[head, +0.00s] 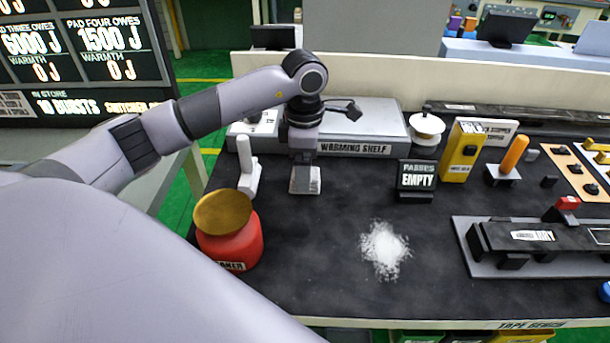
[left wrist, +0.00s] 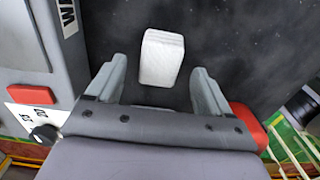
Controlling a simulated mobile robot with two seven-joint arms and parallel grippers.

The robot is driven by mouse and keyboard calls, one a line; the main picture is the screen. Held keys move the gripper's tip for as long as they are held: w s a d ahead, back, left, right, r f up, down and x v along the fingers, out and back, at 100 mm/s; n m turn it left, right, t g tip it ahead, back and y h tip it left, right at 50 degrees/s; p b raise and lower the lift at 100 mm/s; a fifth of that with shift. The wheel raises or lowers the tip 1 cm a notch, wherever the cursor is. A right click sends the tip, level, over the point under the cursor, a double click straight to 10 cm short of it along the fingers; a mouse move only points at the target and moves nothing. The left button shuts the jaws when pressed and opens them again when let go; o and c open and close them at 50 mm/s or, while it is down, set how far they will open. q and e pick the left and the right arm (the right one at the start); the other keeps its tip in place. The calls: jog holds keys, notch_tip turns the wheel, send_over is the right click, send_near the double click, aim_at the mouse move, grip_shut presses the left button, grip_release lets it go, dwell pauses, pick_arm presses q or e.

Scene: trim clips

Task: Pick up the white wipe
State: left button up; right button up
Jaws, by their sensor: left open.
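The white wipe (left wrist: 161,57) is a small, pale, layered block lying on the dark bench mat. In the left wrist view it lies between and slightly beyond the fingertips, with dark mat showing on both sides of it. My left gripper (left wrist: 157,82) is open and empty. In the head view my left gripper (head: 305,180) points down in front of the warming shelf; there I cannot clearly separate the wipe from the fingers. My right gripper is not in view.
A red shaker with a gold lid (head: 230,245) and a white upright handle (head: 248,175) stand left of the gripper. The warming shelf (head: 365,125) is behind it. White powder (head: 384,250) lies on the mat. The "EMPTY" sign (head: 416,178) stands to the right.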

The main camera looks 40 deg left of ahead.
pick_arm(q)
jog(key=shift+d+f, duration=0.1)
jog(key=shift+f, duration=1.35)
jog(key=c, duration=1)
jog(key=shift+c, duration=0.2)
jog(key=shift+r, duration=0.2)
notch_tip(320, 180, up, 20)
jog(key=shift+f, duration=0.15)
